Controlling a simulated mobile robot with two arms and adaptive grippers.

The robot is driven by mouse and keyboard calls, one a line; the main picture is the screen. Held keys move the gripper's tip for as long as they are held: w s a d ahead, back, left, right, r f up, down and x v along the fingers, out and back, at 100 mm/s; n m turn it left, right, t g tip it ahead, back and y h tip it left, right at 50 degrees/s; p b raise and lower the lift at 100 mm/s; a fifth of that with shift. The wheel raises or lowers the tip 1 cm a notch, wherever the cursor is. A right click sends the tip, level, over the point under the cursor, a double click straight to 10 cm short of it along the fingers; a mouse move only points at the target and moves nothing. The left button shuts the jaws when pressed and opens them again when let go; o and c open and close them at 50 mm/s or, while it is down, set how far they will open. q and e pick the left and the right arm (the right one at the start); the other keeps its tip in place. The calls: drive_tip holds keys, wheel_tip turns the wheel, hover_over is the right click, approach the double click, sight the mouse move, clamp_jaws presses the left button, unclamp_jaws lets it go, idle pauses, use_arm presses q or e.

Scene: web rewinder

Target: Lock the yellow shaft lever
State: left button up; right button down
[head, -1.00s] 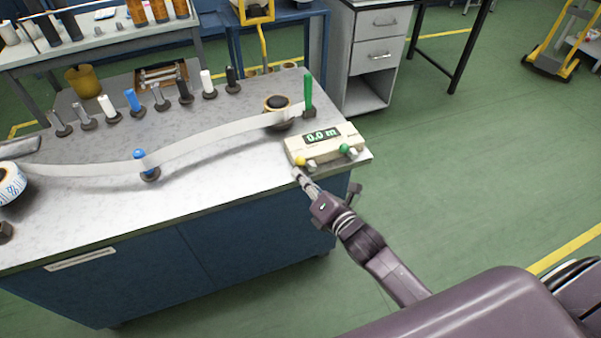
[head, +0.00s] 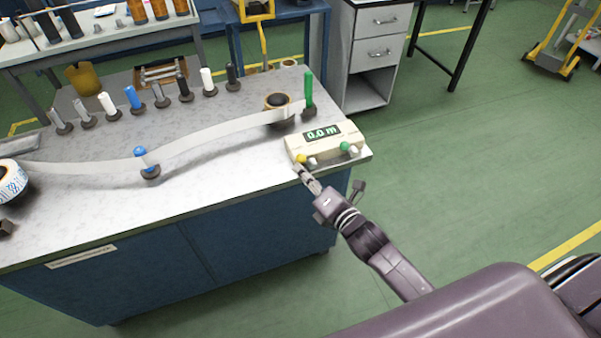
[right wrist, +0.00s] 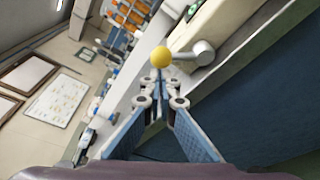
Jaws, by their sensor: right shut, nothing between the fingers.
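The yellow shaft lever shows as a yellow ball knob (head: 301,158) at the front left of the cream counter box (head: 325,142), whose display reads 0.0 m. In the right wrist view the yellow knob (right wrist: 161,57) sits just beyond my fingertips, beside a grey cylindrical shaft end (right wrist: 203,53). My right gripper (head: 299,170) is shut and empty, its tips close in front of the knob. It also shows in the right wrist view (right wrist: 158,78), fingers together. Whether the tips touch the knob I cannot tell. My left gripper is not in view.
A green knob (head: 345,147) sits on the same box, to the right. A white web runs from the roll (head: 10,182) past a blue post (head: 142,158) to a dark-cored roll (head: 277,103) near a green post (head: 308,92). Several posts line the bench's back.

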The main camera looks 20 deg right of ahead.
drive_tip(key=shift+d+r, duration=0.1)
drive_tip(key=shift+r, duration=0.05)
drive_tip(key=shift+d+r+m, duration=0.3)
drive_tip(key=shift+m, duration=0.4)
drive_tip(key=shift+d+r+m, duration=0.25)
drive_tip(key=shift+m, duration=0.45)
drive_tip(key=d+m+t+b, duration=0.2)
drive_tip(key=d+m, duration=0.4)
drive_tip(key=m, duration=0.6)
drive_tip(key=shift+w+r+t, duration=0.15)
drive_tip(key=shift+r+t, duration=0.1)
drive_tip(key=shift+t, duration=0.35)
drive_tip(key=shift+m, duration=0.3)
